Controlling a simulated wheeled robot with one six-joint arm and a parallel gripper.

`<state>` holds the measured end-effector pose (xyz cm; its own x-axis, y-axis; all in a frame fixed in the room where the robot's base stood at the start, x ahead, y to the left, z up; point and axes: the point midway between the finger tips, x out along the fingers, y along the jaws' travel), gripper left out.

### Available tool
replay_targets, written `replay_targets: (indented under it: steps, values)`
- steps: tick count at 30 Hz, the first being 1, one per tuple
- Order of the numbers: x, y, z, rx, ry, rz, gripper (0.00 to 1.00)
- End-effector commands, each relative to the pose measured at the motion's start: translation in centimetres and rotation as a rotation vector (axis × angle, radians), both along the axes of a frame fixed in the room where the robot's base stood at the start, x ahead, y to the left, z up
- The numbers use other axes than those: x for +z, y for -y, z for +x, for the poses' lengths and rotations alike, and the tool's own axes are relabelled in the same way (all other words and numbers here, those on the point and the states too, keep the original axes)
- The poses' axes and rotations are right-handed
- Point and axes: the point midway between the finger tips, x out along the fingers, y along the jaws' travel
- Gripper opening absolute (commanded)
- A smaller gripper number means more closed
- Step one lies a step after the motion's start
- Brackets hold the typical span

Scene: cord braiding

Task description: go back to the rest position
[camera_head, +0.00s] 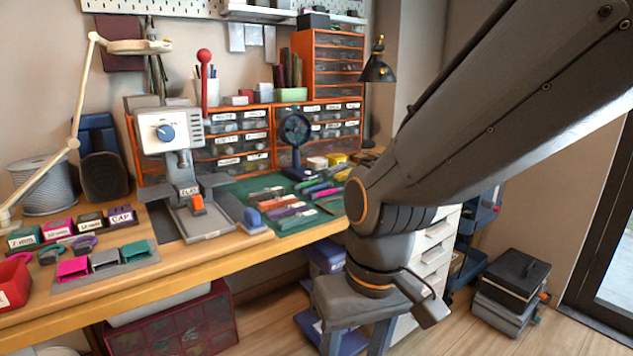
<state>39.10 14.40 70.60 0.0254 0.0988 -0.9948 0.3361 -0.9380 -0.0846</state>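My arm comes in from the upper right and bends down in front of the workbench (150,283). My gripper (356,340) points down, off the bench's front edge and above the floor. Its two fingers stand apart, and I see nothing held between them. The fingertips are close to the bottom edge of the picture. On the bench, a white press-like device (168,133) with a blue knob and a red-tipped lever stands clear of my gripper.
A green mat (295,220) with tools lies behind my arm. Coloured holders (105,262) and a cord spool (45,185) are at left. Below the bench are a dark red bin (180,325) and white drawers (435,250). Stacked cases (512,285) stand on the floor at right.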

Motion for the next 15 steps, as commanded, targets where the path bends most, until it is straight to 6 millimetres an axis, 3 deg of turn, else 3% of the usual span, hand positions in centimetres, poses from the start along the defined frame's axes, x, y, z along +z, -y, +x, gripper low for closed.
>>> replay_targets:
  steps: [1,15]
  values:
    - [1.8,0.7,-0.2,-0.022,-0.003,-0.006,0.49]
    - [10.0,7.2,-0.4,-0.187,-0.018,-0.052,0.49]
